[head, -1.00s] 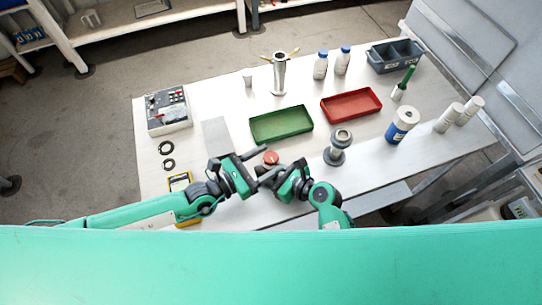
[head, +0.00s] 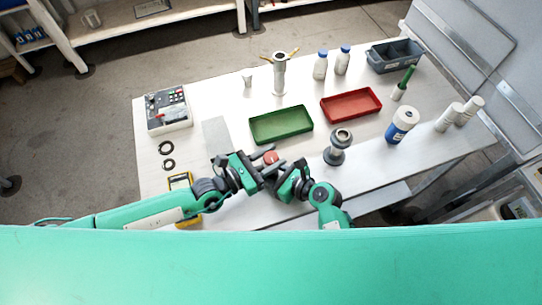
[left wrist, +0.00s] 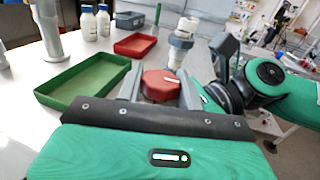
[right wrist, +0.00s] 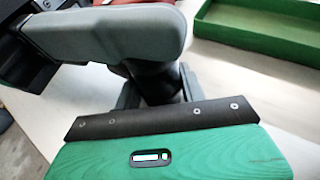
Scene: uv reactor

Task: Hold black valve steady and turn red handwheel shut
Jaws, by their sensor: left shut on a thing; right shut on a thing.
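The red handwheel (head: 271,157), with a white mark on top, is near the table's front edge. In the left wrist view the red handwheel (left wrist: 160,84) sits between the grey fingers. My left gripper (head: 274,160) is shut on it from the left. The black valve (right wrist: 160,82) shows between the fingers in the right wrist view. My right gripper (head: 274,178) is shut on the valve, below and in front of the left fingers. In the right wrist view, a large grey finger of my left gripper hides the valve's top. In the head view the grippers mostly hide the valve body.
A green tray (head: 281,137) lies just behind the grippers, and a red tray (head: 351,116) is farther right. A grey flanged fitting (head: 337,147) stands close on the right. A yellow meter (head: 180,181) lies under my left arm. A control box (head: 168,110) is at far left.

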